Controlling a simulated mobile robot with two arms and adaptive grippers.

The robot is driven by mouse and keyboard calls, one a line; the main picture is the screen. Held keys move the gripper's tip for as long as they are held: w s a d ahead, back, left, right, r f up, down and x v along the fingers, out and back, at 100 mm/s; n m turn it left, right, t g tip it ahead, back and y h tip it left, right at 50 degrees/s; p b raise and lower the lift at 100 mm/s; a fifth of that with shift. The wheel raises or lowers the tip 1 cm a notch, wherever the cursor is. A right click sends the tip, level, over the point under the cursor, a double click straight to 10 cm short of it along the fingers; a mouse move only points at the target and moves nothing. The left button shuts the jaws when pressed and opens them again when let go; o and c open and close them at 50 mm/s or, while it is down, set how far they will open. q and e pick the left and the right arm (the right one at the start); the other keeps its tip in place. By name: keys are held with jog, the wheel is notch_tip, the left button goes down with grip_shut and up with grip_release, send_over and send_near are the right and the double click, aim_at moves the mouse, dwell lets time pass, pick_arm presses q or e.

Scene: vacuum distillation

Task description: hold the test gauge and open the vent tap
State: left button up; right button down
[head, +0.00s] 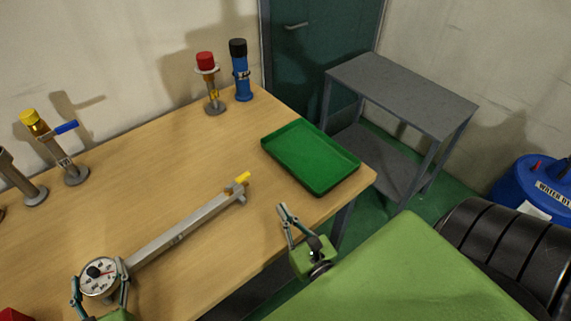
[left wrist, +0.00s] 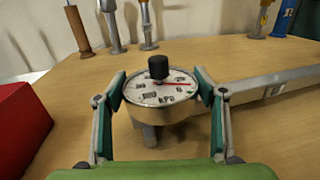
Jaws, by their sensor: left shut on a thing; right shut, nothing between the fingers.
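The test gauge (head: 99,277) is a round white dial with a black knob at its centre and a red needle. It sits at the near left end of a long grey metal bar (head: 180,232) on the table. My left gripper (head: 101,272) is shut on the gauge, one finger on each side; the gauge also shows between the fingers in the left wrist view (left wrist: 160,92). A yellow tap handle (head: 243,177), likely the vent tap, is at the far right end of the bar.
A green tray (head: 313,187) lies at the table's right end. Stands with a blue-handled valve (head: 66,128), a red-capped piece (head: 206,62) and a blue cylinder (head: 241,75) are along the back. A red block (left wrist: 22,125) is left of the gauge.

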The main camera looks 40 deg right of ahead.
jog(key=shift+s, duration=0.35)
pick_arm(q)
jog(key=o, duration=1.8)
jog(key=s, duration=0.8)
jog(key=s+a, duration=0.1)
jog(key=s, duration=0.3)
